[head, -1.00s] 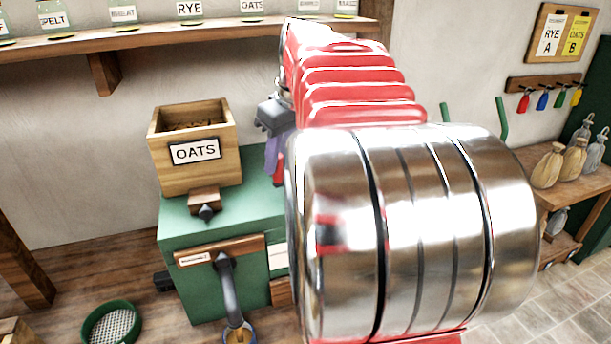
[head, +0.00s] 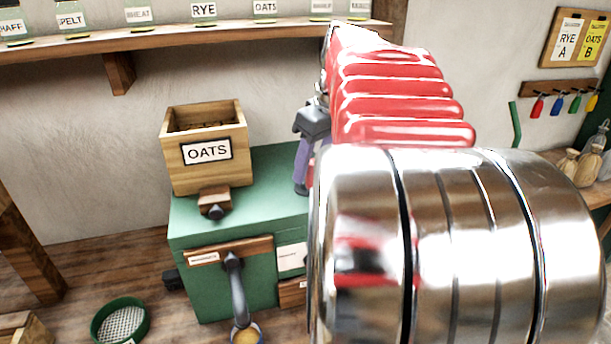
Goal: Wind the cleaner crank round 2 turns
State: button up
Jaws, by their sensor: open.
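The cleaner is a green cabinet (head: 222,287) with a wooden hopper marked OATS (head: 180,160) on top. A dark knob (head: 215,211) sits on a small wooden block below the hopper. A grey curved pipe (head: 238,290) comes down the front to a small bowl (head: 247,335) with yellowish contents. I cannot make out the crank; my arm covers the cabinet's right side. My gripper (head: 301,188) is partly seen, dark with a purple finger, over the right part of the cabinet top. It is open, and I see nothing in it. Whether it touches anything is hidden.
A green-rimmed sieve (head: 120,318) lies on the floor at lower left. A wall shelf (head: 180,40) with labelled jars runs above the cleaner. Sacks (head: 583,165) stand on a bench at right. Colored tags (head: 556,103) hang on the wall. Floor left of the cabinet is partly clear.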

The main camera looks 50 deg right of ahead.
jog(key=shift+r, duration=4.5)
jog(key=shift+s, duration=0.1)
